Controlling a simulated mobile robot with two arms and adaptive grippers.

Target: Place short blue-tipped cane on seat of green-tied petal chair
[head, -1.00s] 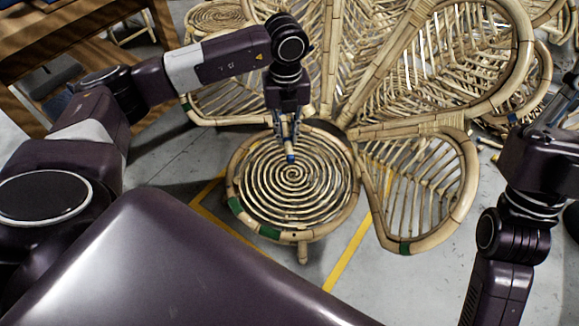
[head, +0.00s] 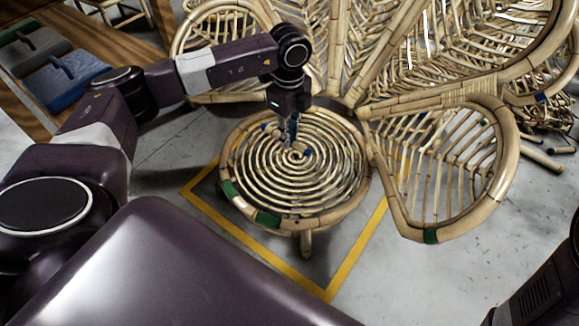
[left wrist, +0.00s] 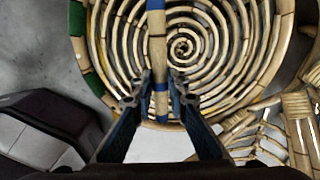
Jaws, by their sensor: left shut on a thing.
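The petal chair has a round seat of spiral cane (head: 248,185) with green ties on its front rim. Its fan-shaped back and side petals rise behind and beside the seat. My left gripper (head: 293,142) is over the rear middle of the seat, pointing down. It is shut on the short cane with blue bands (left wrist: 157,50), which lies between the fingers (left wrist: 158,103) in the left wrist view. In the head view the cane is partly hidden by the fingers. I cannot tell whether it touches the seat. My right gripper is out of view.
A side petal (head: 430,236) with a green tie stands right of the seat. Loose cane pieces (head: 545,158) lie on the floor at the far right. Yellow floor tape (head: 345,270) runs around the chair's front. A wooden bench (head: 90,40) with bins stands at the upper left.

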